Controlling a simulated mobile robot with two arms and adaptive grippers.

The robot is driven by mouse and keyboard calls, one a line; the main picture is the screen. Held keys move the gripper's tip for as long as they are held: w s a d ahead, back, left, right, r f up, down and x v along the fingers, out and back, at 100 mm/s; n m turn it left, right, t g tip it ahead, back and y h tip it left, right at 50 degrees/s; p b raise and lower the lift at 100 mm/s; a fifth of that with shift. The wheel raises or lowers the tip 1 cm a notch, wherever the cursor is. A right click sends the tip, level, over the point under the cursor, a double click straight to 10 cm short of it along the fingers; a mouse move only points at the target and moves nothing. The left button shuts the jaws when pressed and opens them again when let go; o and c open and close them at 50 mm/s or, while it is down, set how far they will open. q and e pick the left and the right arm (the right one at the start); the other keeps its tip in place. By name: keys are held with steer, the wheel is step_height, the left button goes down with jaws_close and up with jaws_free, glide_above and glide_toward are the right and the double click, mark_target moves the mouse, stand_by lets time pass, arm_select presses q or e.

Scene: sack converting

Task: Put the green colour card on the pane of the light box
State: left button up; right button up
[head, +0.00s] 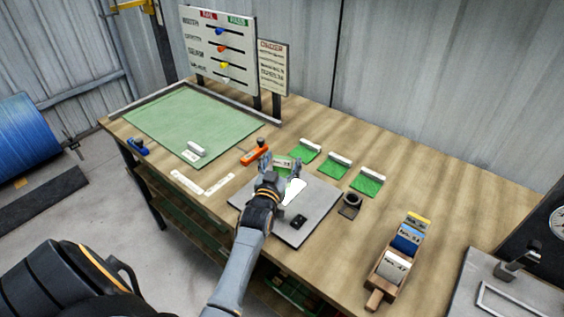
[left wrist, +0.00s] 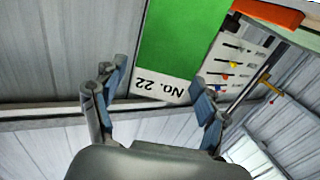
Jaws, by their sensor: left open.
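The green colour card (left wrist: 180,40) shows large in the left wrist view, with a white "No. 22" end reading upside down between my fingers. In the head view its white label (head: 283,163) shows at my left gripper (head: 280,165), by the far edge of the light box (head: 262,222). My left gripper (left wrist: 158,98) is open, one finger on each side of the card's labelled end. I cannot tell whether the card touches a finger or what supports it. The bright white pane (head: 296,190) is partly covered by my gripper. My right gripper is not in view.
Green swatches with white bars (head: 340,159) lie behind the light box. An orange-handled tool (head: 255,152) is at its left, a dark ring-shaped item (head: 351,200) at its right. A wooden card holder (head: 376,290) stands front right. A green mat (head: 190,120) lies far left.

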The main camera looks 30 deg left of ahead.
arm_select(q)
steer(key=shift+r, duration=0.2)
steer(key=shift+s+d, duration=0.1)
steer(key=shift+s, duration=0.1)
steer(key=b+v, duration=0.1)
steer(key=v, duration=1)
steer(key=shift+s, duration=0.25)
